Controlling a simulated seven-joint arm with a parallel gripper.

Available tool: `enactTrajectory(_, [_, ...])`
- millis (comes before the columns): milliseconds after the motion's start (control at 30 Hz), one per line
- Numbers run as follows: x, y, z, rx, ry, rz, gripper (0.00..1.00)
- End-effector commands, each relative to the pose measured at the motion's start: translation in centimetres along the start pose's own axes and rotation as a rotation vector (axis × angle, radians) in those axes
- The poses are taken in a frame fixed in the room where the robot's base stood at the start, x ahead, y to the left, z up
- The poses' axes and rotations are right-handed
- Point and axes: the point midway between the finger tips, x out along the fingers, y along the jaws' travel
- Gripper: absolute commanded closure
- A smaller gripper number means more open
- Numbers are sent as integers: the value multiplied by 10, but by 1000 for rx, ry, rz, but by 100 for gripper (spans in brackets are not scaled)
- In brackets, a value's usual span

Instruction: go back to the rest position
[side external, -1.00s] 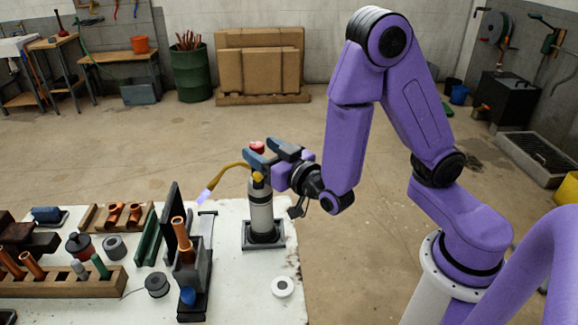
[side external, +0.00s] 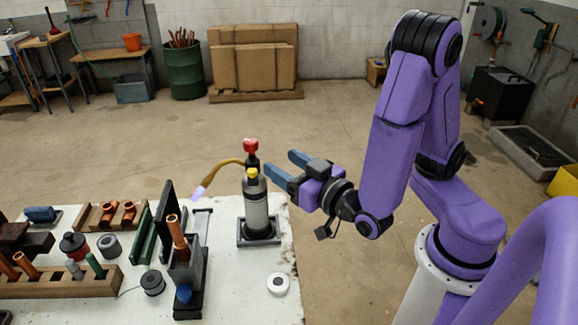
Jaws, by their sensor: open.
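My gripper (side external: 283,172) is open and empty, with its two blue-grey fingers apart. It is just right of the gas torch (side external: 256,205), with its fingers pointing left toward the torch's upper part. The torch stands upright in a dark square base (side external: 259,240) on the white table. It has a grey bottle, a yellow knob, a red top and a curved brass neck ending in a pale violet glow at the left. A small gap seems to show between the fingers and the torch.
On the table (side external: 240,295), left of the torch, a copper pipe (side external: 176,232) leans in a dark holder. A wooden rack (side external: 75,285), copper fittings (side external: 118,212) and spools (side external: 153,283) lie farther left. A white ring (side external: 278,284) lies in front.

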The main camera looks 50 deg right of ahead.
Motion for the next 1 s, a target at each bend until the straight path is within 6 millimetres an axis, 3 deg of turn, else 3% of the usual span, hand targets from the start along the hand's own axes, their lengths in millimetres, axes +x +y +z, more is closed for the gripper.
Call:
enactTrajectory(567, [-2, -7, 7, 26, -61, -32, 42])
enactTrajectory(767, [-10, -44, 33, 112, -334, -212, 42])
enactTrajectory(1000, [-53, -91, 50, 124, -682, -511, 42])
